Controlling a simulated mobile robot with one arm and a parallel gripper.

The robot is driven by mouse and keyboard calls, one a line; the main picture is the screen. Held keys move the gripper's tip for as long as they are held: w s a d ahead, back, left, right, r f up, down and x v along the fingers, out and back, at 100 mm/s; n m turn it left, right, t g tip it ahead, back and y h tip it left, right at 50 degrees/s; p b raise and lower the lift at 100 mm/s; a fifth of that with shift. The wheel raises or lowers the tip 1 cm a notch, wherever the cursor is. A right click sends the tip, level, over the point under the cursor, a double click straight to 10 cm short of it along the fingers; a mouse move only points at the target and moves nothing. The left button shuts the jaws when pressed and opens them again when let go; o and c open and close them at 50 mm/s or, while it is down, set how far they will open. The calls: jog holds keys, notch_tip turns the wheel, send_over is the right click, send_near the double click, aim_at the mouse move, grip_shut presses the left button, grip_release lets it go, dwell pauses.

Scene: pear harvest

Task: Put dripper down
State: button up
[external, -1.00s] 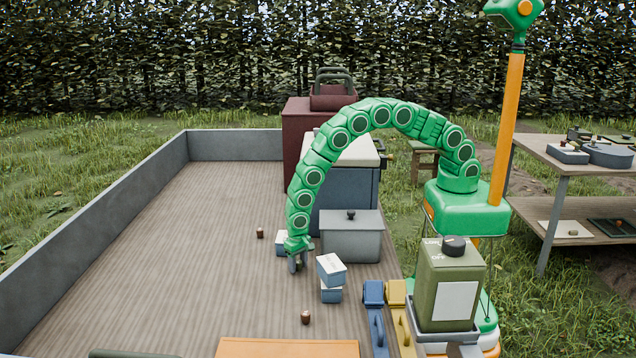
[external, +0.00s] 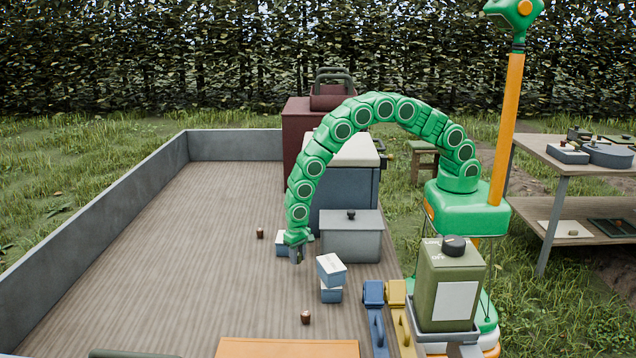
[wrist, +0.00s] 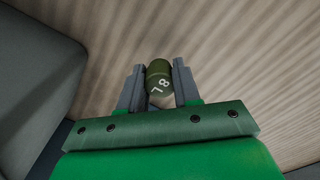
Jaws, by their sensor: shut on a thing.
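The dripper, a small dark green cylinder marked "8 L" (wrist: 159,80), sits between the two grey fingers of my gripper (wrist: 158,68) in the wrist view. The fingers are shut on its sides. In the external view my gripper (external: 296,255) points down over the wooden deck (external: 190,260), just in front of a small blue-and-white box. The dripper is too small to make out there. Whether it touches the deck is unclear.
Small blue-and-white boxes (external: 331,268) are stacked right of my gripper. A grey lidded bin (external: 352,240) stands behind them. Small brown pieces lie on the deck, one at the back (external: 260,233) and one in front (external: 305,317). The deck's left side is clear.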

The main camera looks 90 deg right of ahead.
notch_tip(320, 180, up, 52)
jog(key=f, duration=0.1)
jog(key=s+d+r, duration=0.1)
jog(key=s+d, duration=0.4)
jog(key=d, duration=0.6)
jog(key=s+d+r, duration=0.2)
jog(key=s+d, duration=0.2)
jog(key=d, duration=0.7)
jog(key=s+d+f, duration=0.2)
jog(key=s+d, duration=0.9)
jog(key=s, duration=0.3)
jog(key=w+d+f, duration=0.1)
jog(key=w+f, duration=0.3)
jog(key=w+d+f, duration=0.1)
jog(key=w+f, duration=0.2)
jog(key=f, duration=0.2)
jog(key=w+d+f, duration=0.1)
jog(key=w+f, duration=0.3)
jog(key=f, duration=0.1)
jog(key=shift+w+d, duration=0.1)
jog(key=shift+w, duration=0.25)
jog(key=shift+w+d+f, duration=0.1)
jog(key=shift+w+f, duration=0.3)
jog(key=shift+f, duration=0.1)
jog(key=shift+w+f, duration=0.25)
jog(key=shift+f, duration=1.55)
